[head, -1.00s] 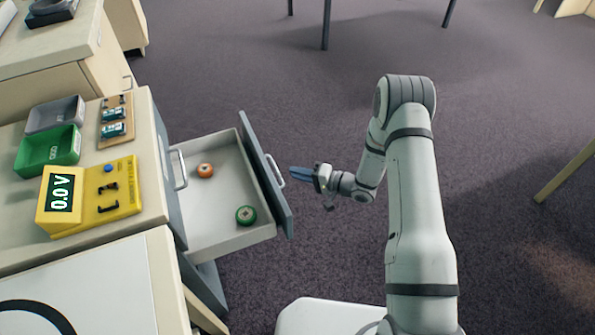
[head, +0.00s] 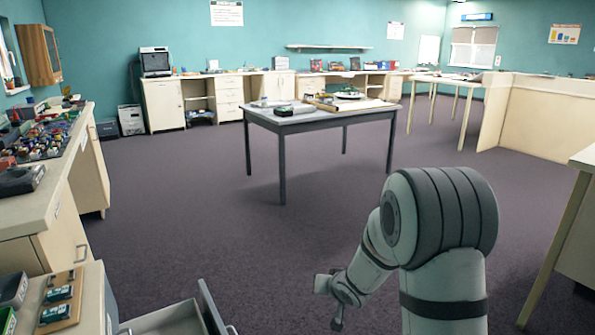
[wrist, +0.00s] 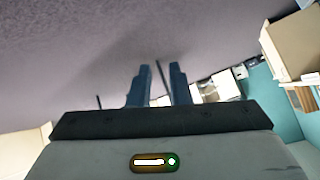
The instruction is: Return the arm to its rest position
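My arm (head: 440,225) is bent at the right of the head view, its upper joint large and close to the camera. Its wrist end hangs low in front of the carpet, to the right of the open drawer (head: 170,318) and apart from it. In the wrist view my gripper (wrist: 161,75) shows two blue-grey fingers with a gap between them. It is open and nothing is between the fingers. The drawer's inside is mostly cut off by the lower edge.
A grey table (head: 320,117) with items stands ahead. Cream counters (head: 50,220) run along the left, with a component board (head: 62,300) near the drawer. A pale table (head: 575,230) is at the right. The carpet between is clear.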

